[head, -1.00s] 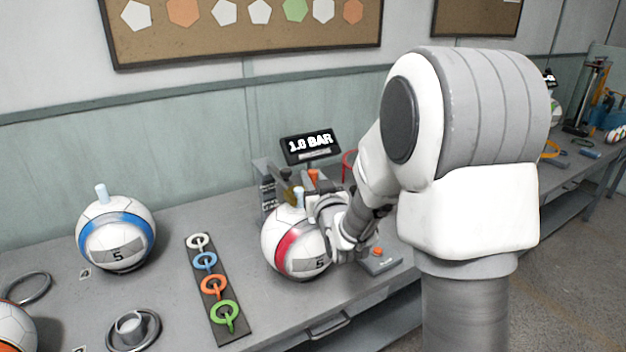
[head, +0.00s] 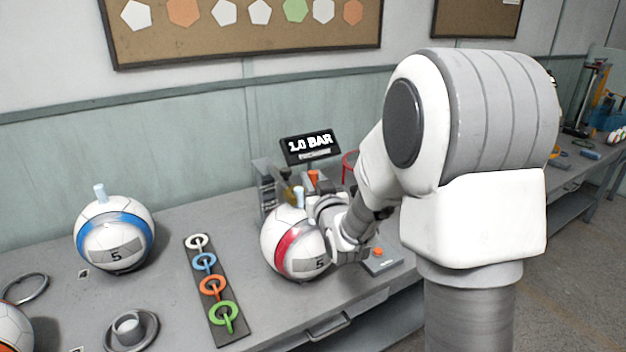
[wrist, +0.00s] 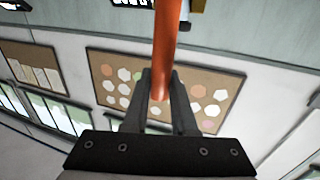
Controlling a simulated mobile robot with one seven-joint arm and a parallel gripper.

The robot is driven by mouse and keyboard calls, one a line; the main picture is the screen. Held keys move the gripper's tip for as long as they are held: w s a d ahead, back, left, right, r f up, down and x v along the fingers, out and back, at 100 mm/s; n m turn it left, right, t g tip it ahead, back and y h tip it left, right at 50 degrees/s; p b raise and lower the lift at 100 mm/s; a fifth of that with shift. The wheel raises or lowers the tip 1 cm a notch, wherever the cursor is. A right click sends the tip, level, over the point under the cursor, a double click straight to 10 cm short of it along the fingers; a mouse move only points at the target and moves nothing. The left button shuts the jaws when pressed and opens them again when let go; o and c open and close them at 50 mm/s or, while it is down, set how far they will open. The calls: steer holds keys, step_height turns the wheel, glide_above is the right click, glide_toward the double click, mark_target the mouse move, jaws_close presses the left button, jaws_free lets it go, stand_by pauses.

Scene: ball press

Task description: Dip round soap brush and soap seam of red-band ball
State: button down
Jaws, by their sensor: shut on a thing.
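The red-band ball (head: 281,246) rests on the bench in the head view, white with a red and silver band and a pale blue plug (head: 298,196) on top. My gripper (head: 320,203) is close at its upper right; I cannot tell whether it touches the ball. In the wrist view my gripper (wrist: 161,76) is shut on an orange rod (wrist: 166,40), which looks like a brush handle. The brush head is not seen. An orange piece (head: 313,177) shows above my gripper in the head view. No soap is clearly visible; my wrist hides the ball's right side.
A blue-band ball (head: 116,232) sits left. A dark strip with several coloured rings (head: 211,286) lies between the balls. A grey round holder (head: 130,330) is at the front. Behind stand a grey box (head: 265,182) and a "1.0 BAR" display (head: 310,146). A button pad (head: 381,262) is right.

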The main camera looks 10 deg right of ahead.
steer(key=shift+f+b, duration=0.5)
steer(key=shift+b, duration=0.15)
steer(key=shift+r, duration=0.1)
steer(key=shift+r+p, duration=1.45)
steer(key=shift+r, duration=2)
steer(key=shift+a+f, duration=0.1)
